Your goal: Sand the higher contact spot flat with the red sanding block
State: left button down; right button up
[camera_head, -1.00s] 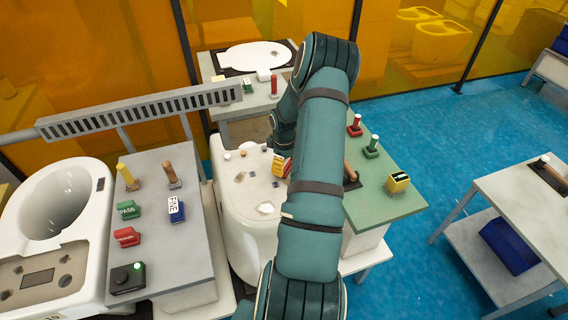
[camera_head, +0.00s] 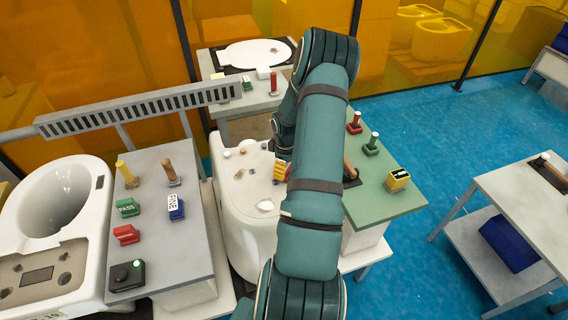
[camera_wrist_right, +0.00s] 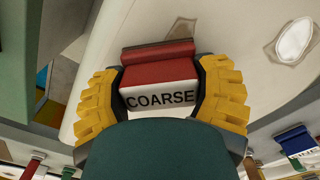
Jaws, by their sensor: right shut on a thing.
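The red sanding block (camera_wrist_right: 158,75), with a white band marked COARSE, is in my right gripper (camera_wrist_right: 160,92). The yellow fingers press on its two sides in the right wrist view. In the head view the right gripper (camera_head: 282,172) is over the white ceramic piece (camera_head: 240,222), mostly hidden behind my arm. Several small spots show on that piece's top, among them a pale patch (camera_head: 265,206) in front of the gripper. A pale, rough-edged patch (camera_wrist_right: 296,40) also shows right of the block in the wrist view. I cannot tell which spot is higher, or whether the block touches the surface. My left gripper is out of view.
A grey table (camera_head: 155,232) at left holds a green PASS block (camera_head: 128,207), a blue FINE block (camera_head: 176,208), a red block (camera_head: 126,234) and a button box (camera_head: 126,276). A green-topped table (camera_head: 385,203) stands right of the arm. A white toilet bowl (camera_head: 88,215) is at far left.

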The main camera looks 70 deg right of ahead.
jog(key=shift+s+a, duration=0.7)
jog(key=shift+a, duration=0.1)
jog(key=shift+s+a, duration=1.35)
jog(key=shift+a, duration=0.25)
jog(key=shift+p, duration=0.3)
jog(key=shift+w+d, duration=1.35)
jog(key=shift+d, duration=0.2)
jog(key=shift+w+d, duration=1.35)
jog(key=shift+d, duration=0.25)
jog(key=shift+r, duration=0.1)
jog(key=shift+r+p, duration=1.4)
jog(key=shift+r, duration=0.7)
jog(key=shift+r+p, duration=0.35)
jog(key=shift+r, duration=0.5)
